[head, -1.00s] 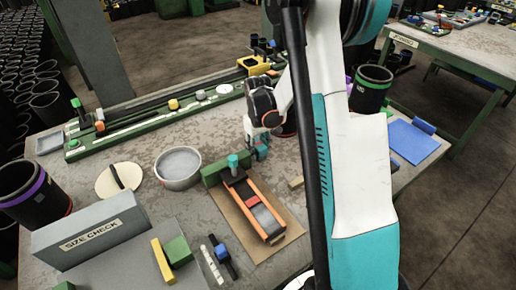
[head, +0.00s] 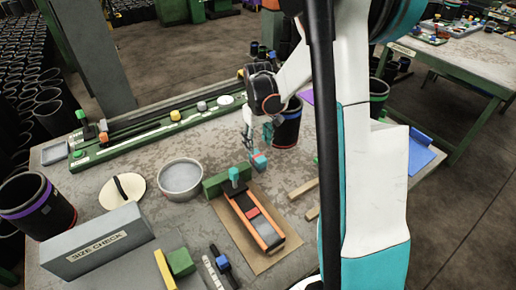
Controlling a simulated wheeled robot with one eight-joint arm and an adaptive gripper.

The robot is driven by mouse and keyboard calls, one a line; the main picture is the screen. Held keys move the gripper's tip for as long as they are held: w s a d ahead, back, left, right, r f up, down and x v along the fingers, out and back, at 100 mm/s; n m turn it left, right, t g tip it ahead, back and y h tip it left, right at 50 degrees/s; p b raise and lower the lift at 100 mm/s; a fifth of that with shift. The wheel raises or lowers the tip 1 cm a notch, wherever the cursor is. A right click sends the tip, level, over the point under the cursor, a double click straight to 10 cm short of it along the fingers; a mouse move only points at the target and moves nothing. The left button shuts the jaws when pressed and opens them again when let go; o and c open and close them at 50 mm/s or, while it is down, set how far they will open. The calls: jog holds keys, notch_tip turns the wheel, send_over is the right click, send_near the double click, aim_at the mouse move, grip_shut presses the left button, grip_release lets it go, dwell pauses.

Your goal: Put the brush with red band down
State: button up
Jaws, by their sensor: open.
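My gripper (head: 258,138) is open above the middle of the worktable, its teal-tipped fingers pointing down. A small blue-and-red piece (head: 258,160) shows right below the fingertips, behind the orange-railed fixture. It may be the brush with the red band, but it is too small to be sure. I cannot tell whether the fingers touch it. The orange-railed fixture (head: 265,228) lies on a brown board and has a red block in its channel. My arm hides part of the table to the right.
A grey pan (head: 181,180) and a green block (head: 214,187) stand left of the gripper. A black sleeve (head: 288,128) stands close behind it. Wooden strips (head: 303,188) lie to the right. A grey SIZE CHECK box (head: 97,248) is front left.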

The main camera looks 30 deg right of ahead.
jog(key=shift+r, duration=1.45)
